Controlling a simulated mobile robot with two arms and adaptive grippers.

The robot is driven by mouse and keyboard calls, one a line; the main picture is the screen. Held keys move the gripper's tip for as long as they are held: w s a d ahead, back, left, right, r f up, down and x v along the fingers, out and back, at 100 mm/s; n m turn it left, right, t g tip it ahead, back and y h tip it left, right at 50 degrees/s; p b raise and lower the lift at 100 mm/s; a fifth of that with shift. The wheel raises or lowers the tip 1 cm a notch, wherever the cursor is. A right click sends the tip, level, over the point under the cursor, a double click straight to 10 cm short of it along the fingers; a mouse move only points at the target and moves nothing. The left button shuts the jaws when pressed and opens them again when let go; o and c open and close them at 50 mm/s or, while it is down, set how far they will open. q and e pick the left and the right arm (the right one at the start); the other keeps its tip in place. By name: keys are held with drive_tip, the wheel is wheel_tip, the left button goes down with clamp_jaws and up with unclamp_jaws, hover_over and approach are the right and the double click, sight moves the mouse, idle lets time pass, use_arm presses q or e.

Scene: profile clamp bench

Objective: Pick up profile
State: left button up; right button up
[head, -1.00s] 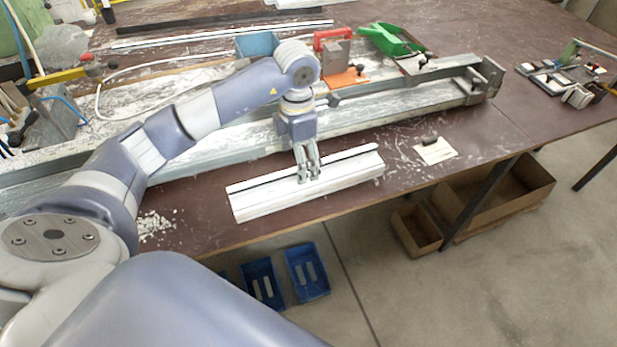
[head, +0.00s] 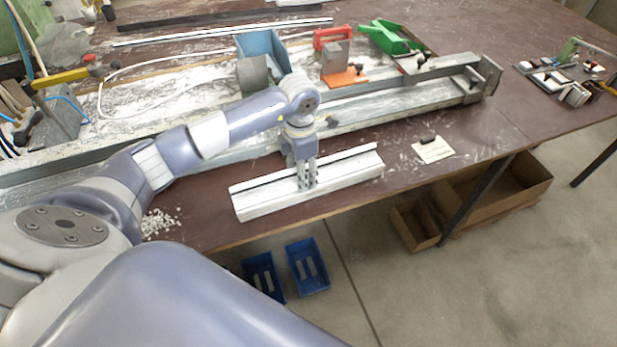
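The profile (head: 345,174) is a long white bar with a dark groove along its top. It lies near the front edge of the brown bench in the head view, slanting up to the right. My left gripper (head: 307,184) points down at the middle of the profile, with its fingers against or just in front of it. The fingers cover a small part of the bar. I cannot tell whether they are closed on it. My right gripper is not in view.
A long metal clamp rail (head: 400,101) runs behind the profile. A note card (head: 433,151) with a dark item lies to its right. An orange-based block (head: 343,76), a blue bin (head: 262,47) and a green scoop (head: 391,38) stand farther back. Blue bins (head: 307,268) sit below the bench edge.

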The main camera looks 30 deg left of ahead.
use_arm(q)
drive_tip(key=shift+s+d+f, duration=0.1)
clamp_jaws()
drive_tip(key=shift+r+b, duration=0.35)
drive_tip(key=shift+r, duration=0.05)
drive_tip(key=shift+w+r+b, duration=0.2)
drive_tip(key=shift+r+b, duration=0.4)
drive_tip(key=shift+r, duration=0.5)
drive_tip(key=s+d+r+m+b, duration=0.2)
drive_tip(key=s+d+m, duration=0.2)
drive_tip(key=m, duration=1)
drive_tip(key=s+d+r+m+b, duration=0.2)
drive_tip(key=s+d+m, duration=0.3)
drive_tip(key=s+m, duration=0.4)
drive_tip(key=r+m, duration=0.1)
drive_tip(key=m, duration=0.4)
